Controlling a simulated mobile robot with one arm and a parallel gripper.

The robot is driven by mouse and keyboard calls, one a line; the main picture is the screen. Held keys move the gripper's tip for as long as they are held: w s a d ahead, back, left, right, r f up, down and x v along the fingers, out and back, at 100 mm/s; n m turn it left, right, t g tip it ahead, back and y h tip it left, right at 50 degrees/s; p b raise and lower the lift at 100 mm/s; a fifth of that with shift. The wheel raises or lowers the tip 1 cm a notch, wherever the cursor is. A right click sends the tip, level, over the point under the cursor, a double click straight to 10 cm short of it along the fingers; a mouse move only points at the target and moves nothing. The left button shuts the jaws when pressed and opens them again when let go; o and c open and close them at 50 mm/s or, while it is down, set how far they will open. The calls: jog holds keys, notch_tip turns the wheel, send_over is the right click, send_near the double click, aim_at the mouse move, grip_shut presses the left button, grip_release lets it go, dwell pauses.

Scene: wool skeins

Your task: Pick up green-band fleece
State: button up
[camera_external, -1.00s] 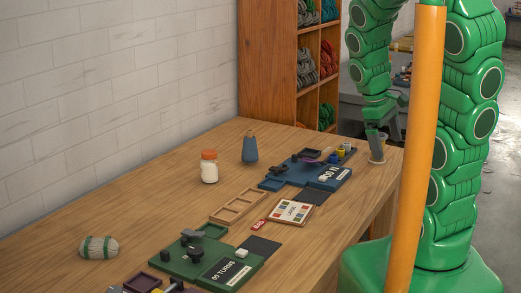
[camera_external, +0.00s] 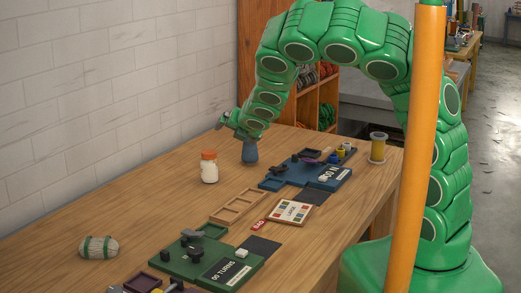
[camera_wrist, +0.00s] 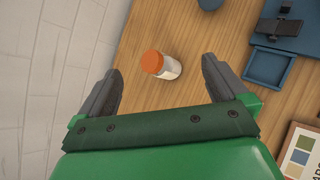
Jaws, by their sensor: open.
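The fleece (camera_external: 98,247) is a pale grey-white roll with dark green bands, lying on the table at the left front in the external view. It does not show in the wrist view. My gripper (camera_external: 232,128) is above the back of the table, by the blue bottle and far from the fleece. In the wrist view my gripper (camera_wrist: 160,85) has its two grey fingers spread wide and empty. A white jar with an orange lid (camera_wrist: 160,65) shows between and beyond the fingers.
The jar (camera_external: 209,167) and blue bottle (camera_external: 250,152) stand near my gripper. A wooden tray (camera_external: 238,206), a green board (camera_external: 195,262) and a blue board (camera_external: 310,172) lie along the right side. The table between jar and fleece is clear. A white brick wall (camera_external: 110,90) runs along the left.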

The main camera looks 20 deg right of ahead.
aim_at(100, 242)
jog(key=s+a+f+n+g+y, duration=0.1)
jog(key=s+a+f+n+y, duration=0.2)
jog(key=a, duration=0.6)
jog(key=s+a+f+n+g+y, duration=0.2)
jog(key=s+a+f+n+y, duration=0.1)
jog(key=s+a+n, duration=0.4)
jog(key=s+a+f+n+g+y, duration=0.2)
jog(key=s+a+n, duration=0.4)
jog(key=a, duration=0.7)
notch_tip(100, 242, down, 2)
jog(key=shift+s+f+y, duration=0.15)
jog(key=shift+y, duration=0.55)
jog(key=s+a+f+n+g, duration=0.1)
jog(key=s+a, duration=0.1)
jog(key=s, duration=0.1)
jog(key=s+a+f+n+g+y, duration=0.1)
jog(key=s+a+n, duration=0.1)
jog(key=s, duration=0.2)
jog(key=s+a+f+n+g+y, duration=0.1)
jog(key=s+a+n+g, duration=0.1)
jog(key=s, duration=0.2)
jog(key=shift+f, duration=0.35)
jog(key=shift+r+x, duration=0.2)
jog(key=shift+x, duration=3.65)
jog(key=shift+w+a, duration=0.1)
jog(key=c, duration=1.1)
jog(key=shift+o, duration=0.2)
jog(key=shift+r, duration=0.1)
